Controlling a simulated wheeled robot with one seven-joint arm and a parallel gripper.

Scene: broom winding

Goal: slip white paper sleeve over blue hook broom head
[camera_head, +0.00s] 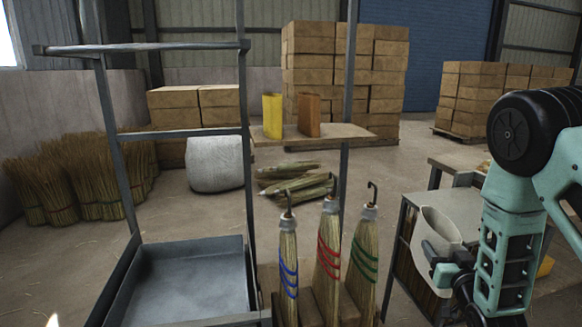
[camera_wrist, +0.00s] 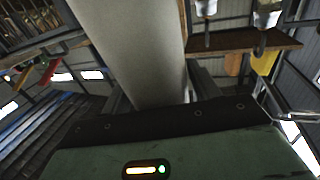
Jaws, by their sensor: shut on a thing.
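My gripper (camera_head: 440,262) is shut on the white paper sleeve (camera_head: 441,226), at the right of the head view. The sleeve stands roughly upright with its open mouth up. It also fills the upper middle of the wrist view (camera_wrist: 135,45). The blue-banded broom (camera_head: 288,262) stands upright, leftmost of three, with a dark hook (camera_head: 288,200) on top. The sleeve is apart from it, well to its right, beyond the other two brooms. The wrist view looks upside down and shows two pale broom collars at the top right; their band colours are out of sight.
The red-banded broom (camera_head: 328,250) and green-banded broom (camera_head: 363,260) stand between the blue one and the sleeve. A yellow sleeve (camera_head: 273,115) and an orange sleeve (camera_head: 309,115) stand on a wooden shelf (camera_head: 350,132). A metal frame post (camera_head: 345,150) rises behind the brooms.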

